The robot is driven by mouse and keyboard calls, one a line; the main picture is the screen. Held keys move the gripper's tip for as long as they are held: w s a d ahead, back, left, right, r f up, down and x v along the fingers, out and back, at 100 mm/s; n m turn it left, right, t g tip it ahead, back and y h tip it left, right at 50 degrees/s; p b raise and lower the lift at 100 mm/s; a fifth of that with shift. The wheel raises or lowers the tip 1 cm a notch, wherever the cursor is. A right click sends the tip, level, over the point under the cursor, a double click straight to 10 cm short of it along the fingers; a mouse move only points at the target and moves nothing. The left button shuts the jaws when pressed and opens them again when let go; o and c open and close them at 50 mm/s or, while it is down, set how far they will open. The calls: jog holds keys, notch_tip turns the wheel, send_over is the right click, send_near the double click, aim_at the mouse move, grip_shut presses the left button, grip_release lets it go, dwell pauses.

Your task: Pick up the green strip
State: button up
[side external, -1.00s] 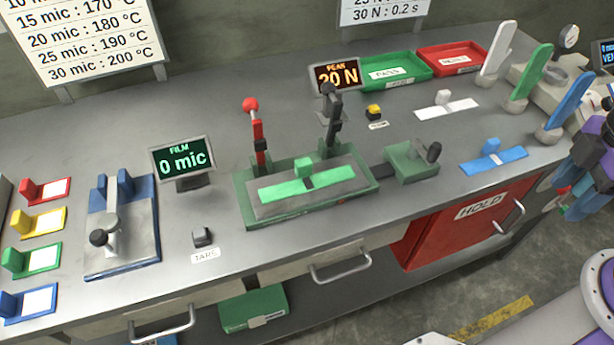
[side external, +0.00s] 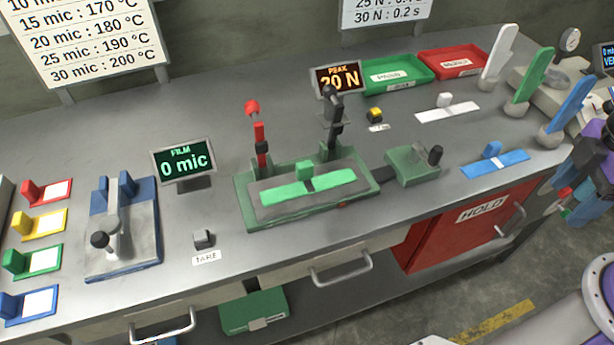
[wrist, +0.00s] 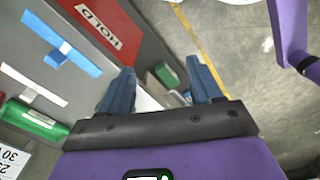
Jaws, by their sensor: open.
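The green strip (side external: 330,181) lies flat on the grey bed of the green machine (side external: 241,205) in the middle of the bench, in the side external view. A small green block (side external: 305,170) stands up at the strip's middle. My gripper (wrist: 163,82) is open in the wrist view, with two blue fingers apart and nothing between them. In the side external view it hangs at the far right edge, partly cut off, well away from the green strip. The green strip is not recognisable in the wrist view.
A red-knobbed lever (side external: 260,138) and a dark lever (side external: 335,125) rise behind the strip. A blue strip (side external: 510,164) and a white strip (side external: 462,109) lie to the right. Upright green (side external: 533,75) and blue (side external: 570,105) paddles stand near my gripper.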

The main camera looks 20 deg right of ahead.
jog(key=w+a+f+n+t+h, duration=0.2)
jog(key=w+a+n+t+h, duration=0.15)
jog(key=w+a+n, duration=0.35)
jog(key=n+t+y, duration=0.3)
jog(key=n+t, duration=0.7)
jog(key=n, duration=0.6)
send_near(306, 169)
jog(key=x, duration=0.7)
jog(key=shift+s+d+f, duration=0.2)
jog(key=shift+d+f, duration=0.05)
jog(key=shift+f, duration=0.1)
jog(key=shift+a+r+x, duration=0.1)
jog(key=shift+r+x, duration=0.1)
jog(key=shift+x, duration=1.15)
jog(key=shift+a+r+x, duration=0.1)
jog(key=shift+r+x, duration=0.1)
jog(key=shift+x, duration=1.15)
jog(key=shift+w, duration=0.1)
jog(key=c, duration=1)
